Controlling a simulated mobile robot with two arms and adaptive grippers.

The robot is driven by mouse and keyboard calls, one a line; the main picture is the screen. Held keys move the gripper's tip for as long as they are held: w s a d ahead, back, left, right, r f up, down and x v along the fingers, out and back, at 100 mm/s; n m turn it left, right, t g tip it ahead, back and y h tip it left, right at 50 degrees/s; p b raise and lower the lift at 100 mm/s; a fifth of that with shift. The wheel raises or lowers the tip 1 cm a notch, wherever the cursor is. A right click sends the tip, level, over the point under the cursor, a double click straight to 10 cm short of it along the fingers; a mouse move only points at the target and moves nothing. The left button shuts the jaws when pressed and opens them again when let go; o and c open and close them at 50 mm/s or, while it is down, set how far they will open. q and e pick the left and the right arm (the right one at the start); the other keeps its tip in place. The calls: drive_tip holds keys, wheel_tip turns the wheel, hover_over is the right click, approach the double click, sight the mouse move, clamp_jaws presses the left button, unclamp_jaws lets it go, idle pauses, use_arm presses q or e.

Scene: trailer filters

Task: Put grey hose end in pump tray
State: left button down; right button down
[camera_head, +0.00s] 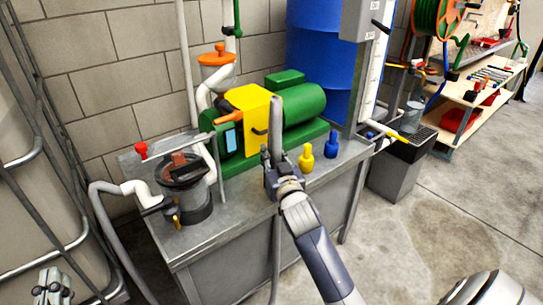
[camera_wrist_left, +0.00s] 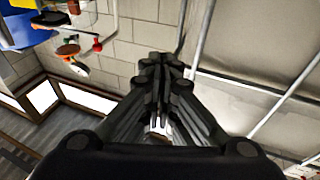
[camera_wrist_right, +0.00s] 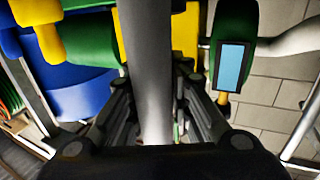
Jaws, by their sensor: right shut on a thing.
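The grey hose (camera_head: 276,118) stands upright in my right gripper (camera_head: 273,163), its end above the fingers. It also shows large in the right wrist view (camera_wrist_right: 148,70), between the fingers. My right gripper is shut on it in front of the green and yellow pump (camera_head: 262,112). Below the gripper the hose hangs down past the front edge of the metal bench (camera_head: 240,226), whose top carries the pump. Whether that top is the pump tray I cannot tell. My left gripper (camera_head: 54,285) is low at the left, away from the bench; in the left wrist view its fingertips (camera_wrist_left: 160,62) meet.
A dark filter pot (camera_head: 184,186) with a white pipe stands at the bench's left. A blue drum (camera_head: 316,45) is behind. A grey bin (camera_head: 402,165) and shelves are at the right.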

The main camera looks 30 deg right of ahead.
drive_tip(key=shift+f, duration=0.1)
drive_tip(key=c, duration=1.5)
unclamp_jaws()
use_arm(q)
drive_tip(key=shift+r, duration=0.15)
use_arm(e)
drive_tip(key=shift+o, duration=0.2)
